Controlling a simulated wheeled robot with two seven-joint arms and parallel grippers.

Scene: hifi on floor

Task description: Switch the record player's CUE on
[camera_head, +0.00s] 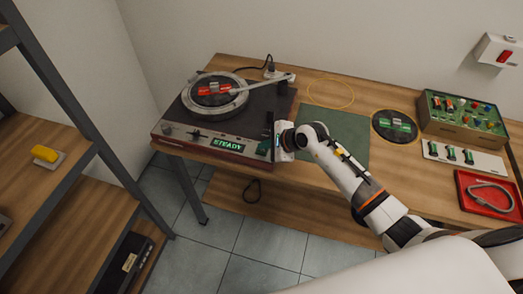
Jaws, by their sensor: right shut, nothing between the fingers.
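The record player (180,122) stands at the left end of the wooden table, with a dark top and a reddish-brown front. Its platter (240,101) carries a red and grey piece, and the tonearm (262,84) lies along the back right. A green lit display on the front reads "STEADY" (228,145). My right gripper (273,148) is shut and empty at the player's front right corner. I cannot tell whether it touches the player. The CUE control is too small or hidden to make out. My left gripper is out of view.
A green mat (345,128) lies right of the player, partly under my right arm. Farther right are a round dark mat (381,131), a circuit box (463,134), a white strip (436,154) and a red tray (475,206). Shelves (75,160) stand at left.

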